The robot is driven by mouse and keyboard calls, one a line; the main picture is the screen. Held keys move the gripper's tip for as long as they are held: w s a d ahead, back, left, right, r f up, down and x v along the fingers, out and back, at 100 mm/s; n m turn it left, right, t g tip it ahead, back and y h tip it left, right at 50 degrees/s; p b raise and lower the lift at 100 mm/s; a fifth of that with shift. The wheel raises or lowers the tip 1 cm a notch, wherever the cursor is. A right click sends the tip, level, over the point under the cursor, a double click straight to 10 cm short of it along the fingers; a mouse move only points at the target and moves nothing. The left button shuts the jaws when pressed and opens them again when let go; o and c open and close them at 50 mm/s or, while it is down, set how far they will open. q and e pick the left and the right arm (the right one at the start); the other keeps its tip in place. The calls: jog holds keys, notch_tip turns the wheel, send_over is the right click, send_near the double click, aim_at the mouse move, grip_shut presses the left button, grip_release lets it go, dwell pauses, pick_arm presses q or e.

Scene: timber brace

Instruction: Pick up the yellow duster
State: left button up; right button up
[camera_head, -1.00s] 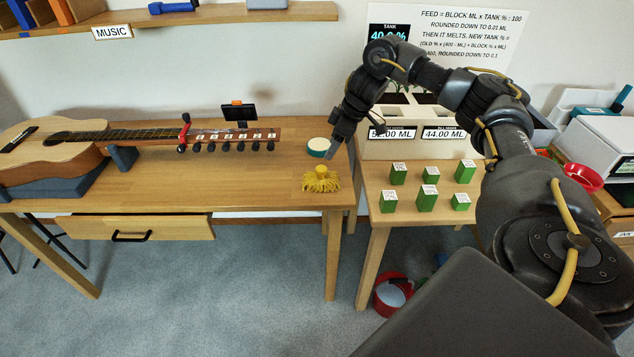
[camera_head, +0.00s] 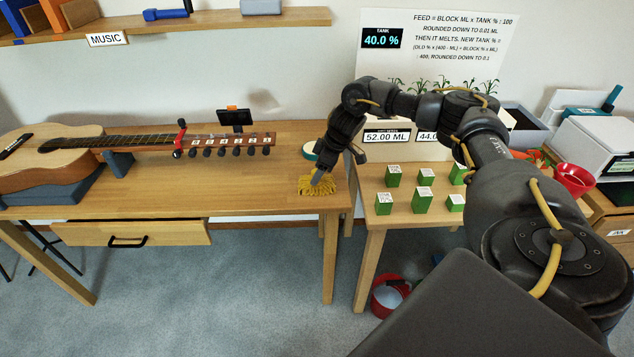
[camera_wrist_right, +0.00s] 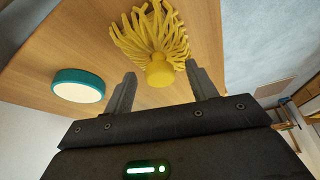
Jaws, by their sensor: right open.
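The yellow duster (camera_head: 316,186) lies near the right end of the wooden table, with a mop-like fringe and a short knob handle. In the right wrist view the duster (camera_wrist_right: 156,40) has its knob between the fingertips, nearer the right finger. My right gripper (camera_head: 318,176) is over the duster from above; in the wrist view its fingers (camera_wrist_right: 162,84) are apart on either side of the knob. The gripper hides part of the duster in the head view. I cannot tell whether a finger touches it. My left gripper is not in view.
A round teal-rimmed white tin (camera_wrist_right: 78,86) stands beside the duster. A guitar (camera_head: 60,160) on a stand fills the table's left. Several green blocks (camera_head: 422,200) sit on the small table to the right. The tabletop (camera_head: 240,200) left of the duster is clear.

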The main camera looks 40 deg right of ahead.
jog(key=shift+x, duration=0.85)
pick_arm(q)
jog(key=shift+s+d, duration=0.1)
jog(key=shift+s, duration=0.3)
pick_arm(e)
jog(key=shift+c, duration=0.4)
jog(key=c, duration=1)
jog(key=shift+r, duration=0.1)
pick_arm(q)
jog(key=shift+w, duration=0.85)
pick_arm(e)
jog(key=shift+r, duration=0.1)
